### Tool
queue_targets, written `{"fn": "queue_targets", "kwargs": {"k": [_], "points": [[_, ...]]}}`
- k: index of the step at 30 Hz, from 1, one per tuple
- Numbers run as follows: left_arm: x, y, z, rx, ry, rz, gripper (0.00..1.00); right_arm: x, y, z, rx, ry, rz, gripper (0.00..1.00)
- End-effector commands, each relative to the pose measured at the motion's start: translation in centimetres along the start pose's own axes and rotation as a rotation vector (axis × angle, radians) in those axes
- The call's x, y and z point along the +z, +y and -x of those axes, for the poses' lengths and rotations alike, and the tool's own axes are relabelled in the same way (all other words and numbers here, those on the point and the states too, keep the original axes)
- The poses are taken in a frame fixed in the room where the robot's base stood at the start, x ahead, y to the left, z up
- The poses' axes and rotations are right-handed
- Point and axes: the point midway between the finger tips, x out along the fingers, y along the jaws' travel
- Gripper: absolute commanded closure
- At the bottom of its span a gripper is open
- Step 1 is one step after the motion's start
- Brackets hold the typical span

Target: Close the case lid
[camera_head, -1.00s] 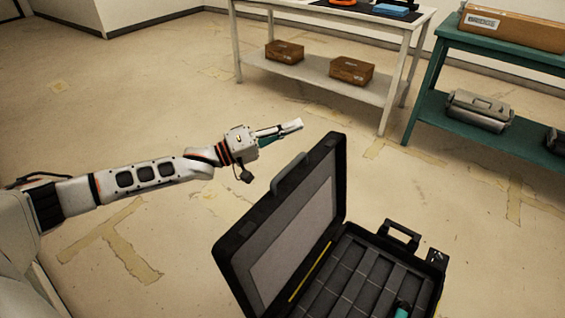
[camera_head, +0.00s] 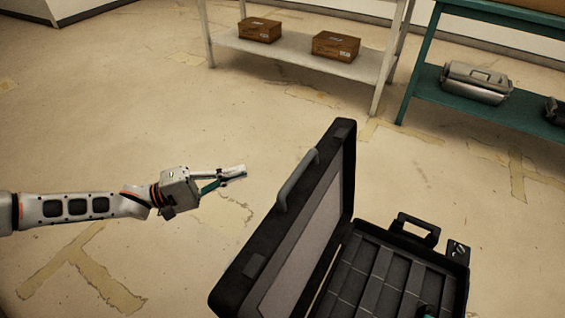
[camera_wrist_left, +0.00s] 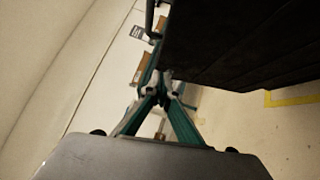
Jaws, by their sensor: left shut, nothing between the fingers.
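The black case stands open in the head view. Its lid (camera_head: 333,190) is raised, nearly upright, with a grey handle (camera_head: 297,180) on its outer left side. The case base (camera_head: 385,268) lies to the right of the lid, with several grey compartments. My left gripper (camera_head: 240,173) is shut and empty, to the left of the lid's outer side and apart from it in the head view. In the left wrist view the gripper's fingers (camera_wrist_left: 163,92) meet, and a large dark surface (camera_wrist_left: 240,45), likely the lid, fills the upper right. My right gripper is not in view.
A white table's lower shelf (camera_head: 290,55) holds two brown boxes (camera_head: 335,46). A green shelf (camera_head: 525,112) with a grey metal case (camera_head: 476,82) stands at the back right. The floor around my left arm is clear.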

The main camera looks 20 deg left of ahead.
Motion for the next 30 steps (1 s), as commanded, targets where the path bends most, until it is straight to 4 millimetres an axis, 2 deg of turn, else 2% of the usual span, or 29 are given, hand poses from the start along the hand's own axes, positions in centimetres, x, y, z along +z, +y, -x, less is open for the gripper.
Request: {"fn": "queue_targets", "kwargs": {"k": [15, 21, 30], "points": [[0.3, -0.4, -9.5, -0.001, -0.002, 0.005, 1.00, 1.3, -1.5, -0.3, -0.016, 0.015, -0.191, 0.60], [2.2, -0.2, -11.1, -0.001, -0.001, 0.001, 1.00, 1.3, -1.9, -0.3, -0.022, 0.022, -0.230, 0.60], [2.9, 0.0, -11.9, -0.001, 0.000, -0.002, 1.00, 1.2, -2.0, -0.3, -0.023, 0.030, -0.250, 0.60]]}}
